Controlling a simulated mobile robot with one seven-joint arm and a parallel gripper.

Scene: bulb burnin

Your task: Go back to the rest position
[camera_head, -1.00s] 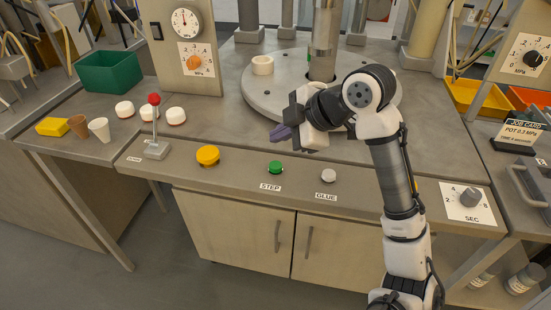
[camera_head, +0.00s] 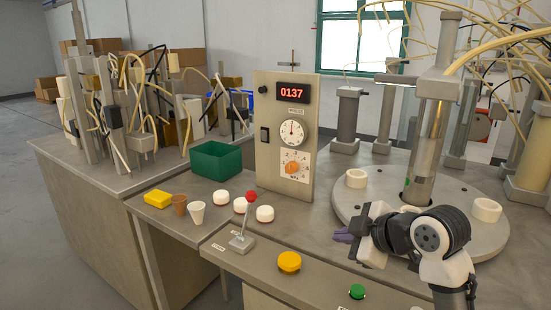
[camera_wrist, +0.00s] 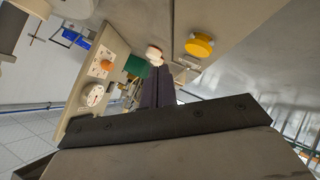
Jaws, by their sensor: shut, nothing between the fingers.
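My gripper (camera_head: 344,236) is in the lower right of the head view, above the front of the bench, left of my wrist. Its purple fingers are together with nothing between them. In the wrist view the closed fingers (camera_wrist: 157,88) point away over the bench. The gripper is apart from the yellow button (camera_head: 289,262) and the green button (camera_head: 357,291), which lie on the bench front below it. The lower part of my arm is cut off by the picture's bottom edge.
A red-knobbed lever (camera_head: 243,238) stands left of my gripper. A round turntable (camera_head: 345,205) with white rings lies behind it. A gauge panel (camera_head: 268,165) reading 0137, a green bin (camera_head: 216,161), white-topped pucks, two cups and a yellow block stand further left.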

